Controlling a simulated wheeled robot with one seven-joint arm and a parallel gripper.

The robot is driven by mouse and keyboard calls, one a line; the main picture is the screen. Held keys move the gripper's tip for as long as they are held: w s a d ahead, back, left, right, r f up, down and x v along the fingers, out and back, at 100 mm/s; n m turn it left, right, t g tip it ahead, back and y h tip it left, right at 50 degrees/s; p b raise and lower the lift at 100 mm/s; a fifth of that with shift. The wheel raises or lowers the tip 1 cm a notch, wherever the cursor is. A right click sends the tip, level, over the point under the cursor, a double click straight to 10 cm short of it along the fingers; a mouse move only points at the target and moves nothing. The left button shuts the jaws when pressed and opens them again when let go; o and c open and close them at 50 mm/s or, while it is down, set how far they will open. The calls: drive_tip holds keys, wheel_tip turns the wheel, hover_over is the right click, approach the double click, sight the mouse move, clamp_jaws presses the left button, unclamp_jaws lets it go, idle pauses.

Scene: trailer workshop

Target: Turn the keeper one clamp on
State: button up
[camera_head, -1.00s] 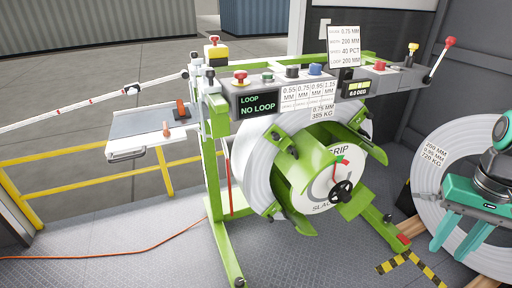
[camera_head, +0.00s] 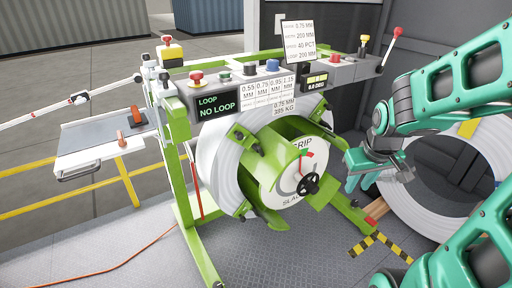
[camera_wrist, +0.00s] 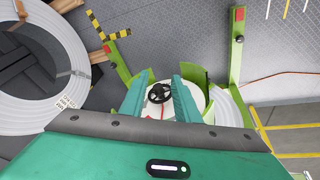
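The green decoiler's reel carries a grey steel coil (camera_head: 212,160). Small green keeper clamps with dark parts sit at its face, one at the upper left (camera_head: 240,137) and one at the lower left (camera_head: 245,210). I cannot tell which is keeper one. The hub has a white GRIP/SLACK dial (camera_head: 290,178) with a red-green pointer and a black handwheel (camera_head: 308,184). My gripper (camera_head: 378,180) is to the right of the reel, apart from it. In the wrist view my gripper (camera_wrist: 163,78) is open and empty, with the handwheel (camera_wrist: 159,93) seen between its fingers.
A control panel (camera_head: 220,103) reading NO LOOP spans the frame above the reel. A second coil (camera_head: 440,190) leans at the right. Yellow-black floor tape (camera_head: 362,245) lies before the stand. An orange cable (camera_head: 130,262) crosses the floor at the left.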

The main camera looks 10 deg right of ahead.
drive_tip(key=w+a+f+n+t, duration=0.2)
drive_tip(key=w+a, duration=0.1)
drive_tip(key=w, duration=0.3)
drive_tip(key=w+a+f+n+t, duration=0.2)
drive_tip(key=w+f, duration=0.1)
drive_tip(key=w, duration=0.4)
drive_tip(key=n+t+y, duration=0.4)
drive_tip(key=t, duration=0.2)
approach(261, 150)
drive_tip(key=shift+s+d+f, duration=0.25)
drive_tip(key=shift+s+f, duration=0.1)
drive_tip(key=shift+s, duration=0.05)
drive_tip(key=x, duration=0.7)
drive_tip(key=r+x, duration=0.1)
drive_tip(key=x, duration=0.3)
drive_tip(key=shift+w+a, duration=0.3)
drive_tip(key=shift+w, duration=0.1)
drive_tip(key=shift+m, duration=0.3)
clamp_jaws()
